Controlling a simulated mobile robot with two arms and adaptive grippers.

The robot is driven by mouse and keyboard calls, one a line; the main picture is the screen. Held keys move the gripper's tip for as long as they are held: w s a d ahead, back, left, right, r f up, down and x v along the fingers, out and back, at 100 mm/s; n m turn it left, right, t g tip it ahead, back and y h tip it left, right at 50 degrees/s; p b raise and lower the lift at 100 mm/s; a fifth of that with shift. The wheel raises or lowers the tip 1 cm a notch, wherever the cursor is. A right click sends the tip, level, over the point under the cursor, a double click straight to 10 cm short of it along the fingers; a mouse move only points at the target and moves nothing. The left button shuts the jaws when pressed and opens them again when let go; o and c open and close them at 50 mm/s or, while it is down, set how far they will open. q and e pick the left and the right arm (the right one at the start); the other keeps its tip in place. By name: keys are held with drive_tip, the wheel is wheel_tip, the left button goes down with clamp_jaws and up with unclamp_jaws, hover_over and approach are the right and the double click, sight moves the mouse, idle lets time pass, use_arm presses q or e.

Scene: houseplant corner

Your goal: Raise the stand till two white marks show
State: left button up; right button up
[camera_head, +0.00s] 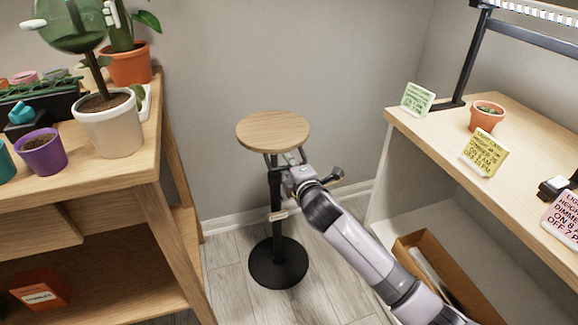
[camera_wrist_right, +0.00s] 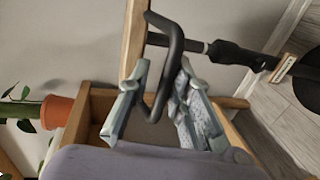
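The stand has a round wooden top (camera_head: 273,131), a black post (camera_head: 276,190) and a round black base (camera_head: 278,262). A small pale plate (camera_head: 278,215) sits partway down the post and also shows in the right wrist view (camera_wrist_right: 283,68). My right gripper (camera_head: 288,163) is just under the top, beside the post. In the wrist view, its open fingers (camera_wrist_right: 160,92) are either side of a bent black handle bar (camera_wrist_right: 177,65); I cannot tell whether they touch it. My left gripper is not in view.
A wooden plant bench (camera_head: 160,215) stands close on the left, with a white pot (camera_head: 110,125) and a purple pot (camera_head: 43,152). On the right is a shelf (camera_head: 430,140) with cards and a small terracotta pot (camera_head: 487,116). A cardboard box (camera_head: 440,262) is below it.

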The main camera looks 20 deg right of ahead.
drive_tip(key=shift+o, duration=0.8)
drive_tip(key=shift+f, duration=0.2)
drive_tip(key=shift+s, duration=0.1)
drive_tip(key=shift+s, duration=0.25)
drive_tip(key=v, duration=1.1)
drive_tip(key=shift+s, duration=0.15)
drive_tip(key=shift+r, duration=0.1)
